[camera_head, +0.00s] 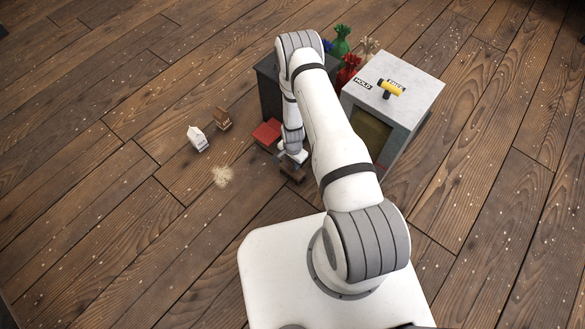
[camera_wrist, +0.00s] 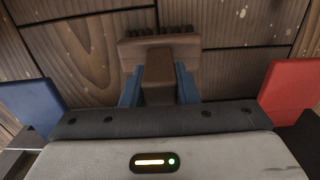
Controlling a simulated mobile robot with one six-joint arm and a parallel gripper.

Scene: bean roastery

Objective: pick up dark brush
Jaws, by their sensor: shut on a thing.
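The dark brush is a brown block with a short handle and a row of dark bristles. It shows in the wrist view (camera_wrist: 160,47) with its handle between the two blue fingertips of my gripper (camera_wrist: 159,85). The fingers are shut on the handle, and the bristles point away from me. In the head view the brush (camera_head: 292,174) is a small brown shape low by the floor under my gripper (camera_head: 291,158), partly hidden by my arm. I cannot tell whether it touches the floor.
A grey-topped cabinet (camera_head: 420,88) with a yellow-handled lever (camera_head: 391,88) stands right of my arm. A red box (camera_head: 266,133), a brown pack (camera_head: 223,119), a white carton (camera_head: 197,138) and a pale spill (camera_head: 222,176) lie left.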

